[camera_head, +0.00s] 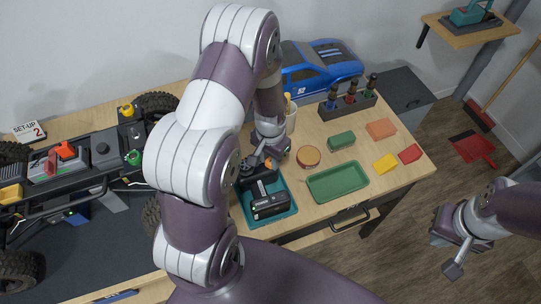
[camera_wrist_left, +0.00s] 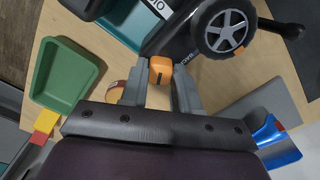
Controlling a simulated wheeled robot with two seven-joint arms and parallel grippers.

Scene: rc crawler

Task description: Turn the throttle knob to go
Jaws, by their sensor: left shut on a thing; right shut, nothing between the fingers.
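The throttle knob (camera_wrist_left: 161,70) is a small orange block with a dark mark on its face. It sits on a black RC transmitter (camera_wrist_left: 185,38) with a grey-spoked wheel (camera_wrist_left: 224,32). My left gripper (camera_wrist_left: 160,85) has its two grey fingers on either side of the knob and is shut on it. In the head view my left gripper (camera_head: 264,157) reaches down to the transmitter (camera_head: 262,183), and its wrist partly hides the knob. The mark's exact setting is too small to read. My right gripper (camera_head: 450,254) is shut and empty, off the table at the right.
A teal tray (camera_head: 291,208) holds a black box beside the transmitter. A green tray (camera_head: 338,181), a round tin (camera_head: 309,156) and coloured blocks lie to the right. A bottle rack (camera_head: 348,106) and blue car body (camera_head: 318,70) stand behind. The crawler chassis (camera_head: 75,165) is at left.

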